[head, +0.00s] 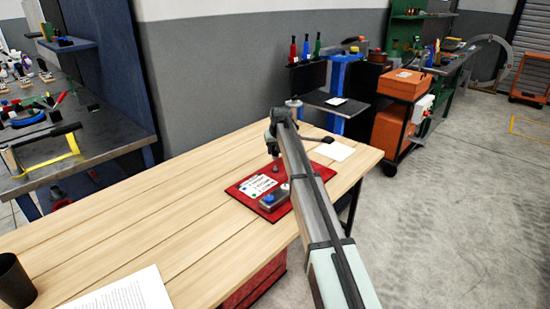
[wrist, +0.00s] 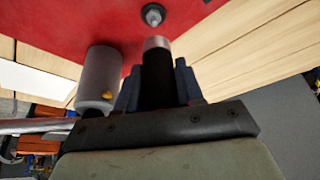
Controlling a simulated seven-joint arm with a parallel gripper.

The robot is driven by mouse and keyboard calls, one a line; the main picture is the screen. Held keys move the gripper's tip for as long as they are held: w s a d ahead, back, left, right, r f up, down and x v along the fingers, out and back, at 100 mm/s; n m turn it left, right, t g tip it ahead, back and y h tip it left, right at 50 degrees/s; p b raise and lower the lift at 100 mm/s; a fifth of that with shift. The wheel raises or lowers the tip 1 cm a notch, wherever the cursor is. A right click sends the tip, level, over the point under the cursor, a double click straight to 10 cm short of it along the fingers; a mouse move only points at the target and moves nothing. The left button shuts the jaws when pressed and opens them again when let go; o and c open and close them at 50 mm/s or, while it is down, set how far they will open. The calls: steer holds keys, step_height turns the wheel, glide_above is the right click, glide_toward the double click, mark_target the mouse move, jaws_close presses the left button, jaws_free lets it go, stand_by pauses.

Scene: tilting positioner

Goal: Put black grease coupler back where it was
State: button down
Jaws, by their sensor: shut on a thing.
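The black grease coupler (wrist: 157,75), a black cylinder with a metallic end, is between the fingers of my gripper (wrist: 158,90) in the wrist view. My gripper is shut on it, and its metallic end points toward a small metal fitting (wrist: 153,14) on the red board (wrist: 60,28). A gap shows between the coupler's end and the fitting. In the head view my gripper (head: 273,148) is above the back part of the red board (head: 236,190). The coupler is too small there to make out clearly.
A grey cylinder (wrist: 98,78) is left of the coupler in the wrist view. On the board lie a white text card (head: 256,185) and a grey block with coloured knobs (head: 272,201). A paper (head: 335,150) lies behind right.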

mark_target(275, 156)
steer(key=shift+f, duration=1.85)
steer(key=shift+f, duration=0.6)
steer(key=c, duration=0.7)
jaws_free()
steer(key=shift+r, duration=0.5)
steer(key=v, duration=1.2)
steer(key=shift+r, duration=0.1)
steer(key=shift+d, duration=0.15)
